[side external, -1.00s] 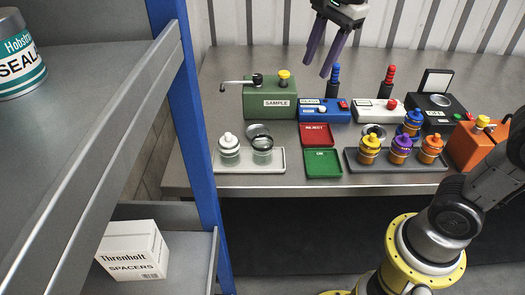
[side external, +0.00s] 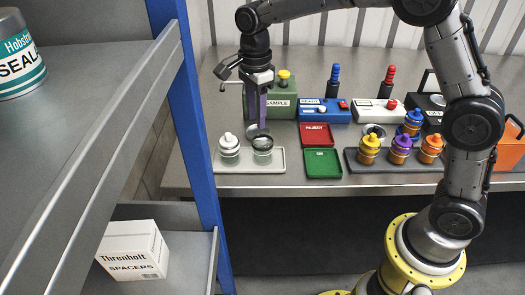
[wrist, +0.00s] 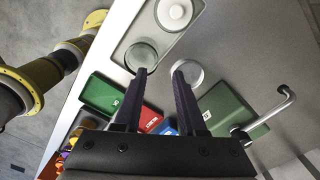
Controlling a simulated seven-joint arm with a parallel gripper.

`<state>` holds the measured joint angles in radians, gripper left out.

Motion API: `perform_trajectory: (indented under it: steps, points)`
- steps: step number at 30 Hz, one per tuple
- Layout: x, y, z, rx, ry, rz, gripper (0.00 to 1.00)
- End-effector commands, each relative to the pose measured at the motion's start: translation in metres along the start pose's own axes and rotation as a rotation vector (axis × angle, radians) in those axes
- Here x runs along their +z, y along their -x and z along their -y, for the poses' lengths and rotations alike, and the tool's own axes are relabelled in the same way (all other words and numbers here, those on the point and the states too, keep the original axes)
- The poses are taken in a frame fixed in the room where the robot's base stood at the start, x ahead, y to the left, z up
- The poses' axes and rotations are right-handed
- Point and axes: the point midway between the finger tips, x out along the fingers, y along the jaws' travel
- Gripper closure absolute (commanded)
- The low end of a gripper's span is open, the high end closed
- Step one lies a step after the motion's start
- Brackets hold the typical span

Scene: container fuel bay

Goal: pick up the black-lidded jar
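My gripper (side external: 257,122) points down just behind the dark-topped jar. In the wrist view my gripper (wrist: 159,75) is open and empty, with the jar's top just beyond the left fingertip. The fingers overlap in the side view.
A shallow metal dish (side external: 257,131) lies close to the fingertips. The green SAMPLE box (side external: 281,105) with a crank handle stands behind. Red (side external: 317,134) and green (side external: 323,162) trays lie to the right. A dark tray (side external: 437,165) holds several colourful jars.

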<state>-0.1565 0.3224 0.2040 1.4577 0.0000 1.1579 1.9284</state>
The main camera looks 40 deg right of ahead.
Motion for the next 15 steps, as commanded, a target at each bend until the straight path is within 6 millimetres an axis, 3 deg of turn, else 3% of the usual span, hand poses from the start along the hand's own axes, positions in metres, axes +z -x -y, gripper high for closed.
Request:
perform_trajectory:
  steps: [10, 15]
  points:
    - [-0.001, -0.03, -0.004, 0.003, 0.0, -0.001, 0.6]
    - [-0.001, -0.055, -0.009, 0.003, 0.001, -0.001, 0.6]
